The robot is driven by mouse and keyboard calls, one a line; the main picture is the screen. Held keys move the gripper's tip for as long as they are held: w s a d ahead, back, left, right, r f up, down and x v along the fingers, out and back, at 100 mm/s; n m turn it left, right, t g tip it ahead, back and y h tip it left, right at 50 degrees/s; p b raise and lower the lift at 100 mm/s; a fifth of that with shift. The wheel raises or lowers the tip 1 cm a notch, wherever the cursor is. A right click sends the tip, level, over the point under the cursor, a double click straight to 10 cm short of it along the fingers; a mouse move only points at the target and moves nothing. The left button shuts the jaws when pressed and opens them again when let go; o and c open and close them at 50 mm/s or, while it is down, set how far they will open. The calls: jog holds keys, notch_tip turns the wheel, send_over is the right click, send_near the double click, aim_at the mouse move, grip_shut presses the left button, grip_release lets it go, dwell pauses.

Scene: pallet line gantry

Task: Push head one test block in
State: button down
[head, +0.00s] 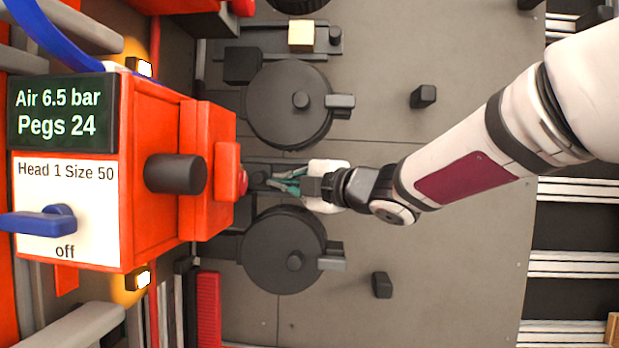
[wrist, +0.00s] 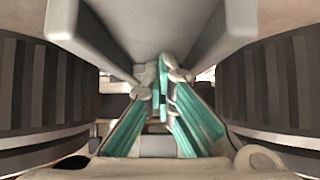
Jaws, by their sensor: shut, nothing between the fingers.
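The orange machine head (head: 160,150) on the left bears a label (head: 65,205) reading "Head 1 Size 50", with a blue knob above the word "off". My gripper (head: 274,184) points left towards the red nose of this head, between two dark round wheels. In the wrist view its teal fingers (wrist: 161,80) are together and hold nothing. No test block can be made out at the fingertips; the head and fingers hide part of that spot. A pale wooden block (head: 301,35) sits on a dark rail at the top of the head view, apart from my gripper.
The upper wheel (head: 285,118) and lower wheel (head: 280,262) stand close on either side of my gripper. Small black posts (head: 423,96) (head: 382,285) stand on the grey plate (head: 470,250). A display (head: 62,110) reads "Air 6.5 bar, Pegs 24".

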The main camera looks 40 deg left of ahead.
jog(key=shift+s+a+r+n+g+p, duration=0.35)
jog(key=shift+s+r+g, duration=0.2)
jog(key=shift+s, duration=0.2)
jog(key=shift+w+d, duration=0.4)
jog(key=shift+d, duration=0.4)
jog(key=shift+w+d+f+p, duration=0.1)
jog(key=shift+w+d+p, duration=0.15)
jog(key=shift+w+d, duration=0.3)
jog(key=shift+w+d+f+p, duration=0.1)
jog(key=shift+w+d+p, duration=0.2)
jog(key=shift+d, duration=0.45)
jog(key=shift+w+d, duration=0.1)
